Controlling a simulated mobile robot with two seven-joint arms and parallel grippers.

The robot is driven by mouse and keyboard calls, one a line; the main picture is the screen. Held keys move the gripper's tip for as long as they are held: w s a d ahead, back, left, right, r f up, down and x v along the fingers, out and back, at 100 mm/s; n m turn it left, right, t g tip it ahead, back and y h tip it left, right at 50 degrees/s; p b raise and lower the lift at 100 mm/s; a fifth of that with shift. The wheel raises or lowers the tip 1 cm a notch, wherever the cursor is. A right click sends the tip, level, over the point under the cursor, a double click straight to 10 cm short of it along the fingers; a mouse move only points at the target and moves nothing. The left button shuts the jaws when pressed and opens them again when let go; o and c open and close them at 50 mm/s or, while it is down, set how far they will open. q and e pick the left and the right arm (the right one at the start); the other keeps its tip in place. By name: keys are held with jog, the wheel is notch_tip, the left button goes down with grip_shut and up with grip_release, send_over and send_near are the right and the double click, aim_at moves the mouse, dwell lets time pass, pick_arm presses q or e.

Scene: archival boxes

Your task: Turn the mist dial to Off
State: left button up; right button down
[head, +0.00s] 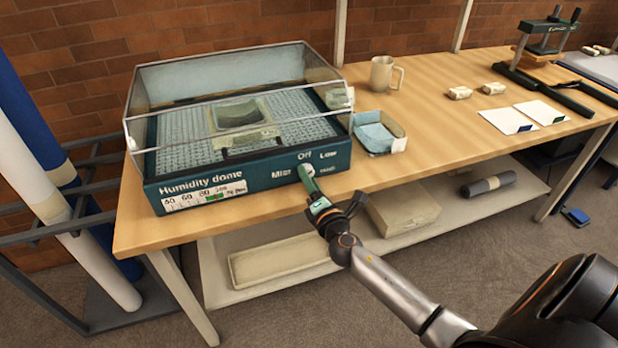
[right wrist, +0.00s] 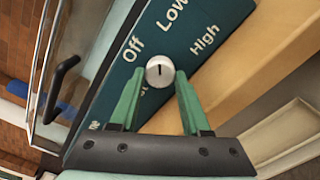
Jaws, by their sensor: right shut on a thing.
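The humidity dome (head: 245,178) stands on the wooden table, with a clear cover over a grey grid tray. Its dark green front panel carries the mist dial, a small white round knob (right wrist: 159,72), with Off, Low and High printed around it. A short dark mark on the knob runs nearly upright in the right wrist view, roughly between Off and Low; which label it points at is not certain. My right gripper (head: 305,172) reaches the panel from the front. In the right wrist view its green fingers (right wrist: 159,85) are shut on the knob. My left gripper is not in view.
A blue-lined open box (head: 397,145) and a mug (head: 382,74) stand right of the dome. White cards (head: 508,120) and a press (head: 540,50) are farther right. A shelf below holds boxes (head: 403,205). Rolls stand in a rack at left (head: 85,220).

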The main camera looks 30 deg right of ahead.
jog(key=shift+n, duration=0.9)
jog(key=n+p, duration=0.1)
jog(key=n, duration=0.2)
jog(key=shift+n, duration=0.4)
jog(key=n+p, duration=0.1)
jog(key=n, duration=0.2)
jog(key=shift+d, duration=0.1)
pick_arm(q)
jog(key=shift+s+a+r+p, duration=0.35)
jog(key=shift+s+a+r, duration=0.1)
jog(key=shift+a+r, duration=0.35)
pick_arm(e)
jog(key=shift+f+n, duration=0.1)
jog(key=shift+n, duration=0.4)
jog(key=shift+c, duration=1.8)
grip_release()
jog(key=shift+s, duration=0.1)
